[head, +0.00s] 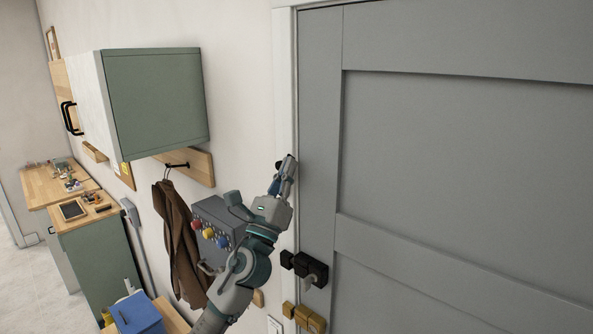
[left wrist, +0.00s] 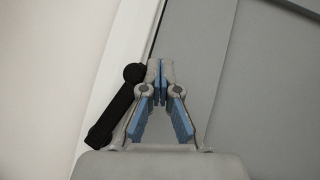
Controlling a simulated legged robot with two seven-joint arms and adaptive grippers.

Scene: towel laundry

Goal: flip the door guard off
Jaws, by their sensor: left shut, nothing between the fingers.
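The door guard (left wrist: 113,118) is a black bar with a round knob at its upper end, seen in the left wrist view on the white door frame. It lies slanted just left of my left gripper (left wrist: 160,68). My left gripper is shut and empty, its fingertips beside the knob and over the edge between frame and door. I cannot tell whether they touch the knob. In the head view my left gripper (head: 289,163) is at the left edge of the grey door (head: 440,150). The guard is mostly hidden there. My right gripper is out of view.
A black lock (head: 311,268) with a handle sits lower on the door, with brass-coloured pieces (head: 310,318) below. Left of my arm are a brown garment (head: 180,240) on a hook, a grey box with coloured knobs (head: 212,214) and a green wall cabinet (head: 155,100).

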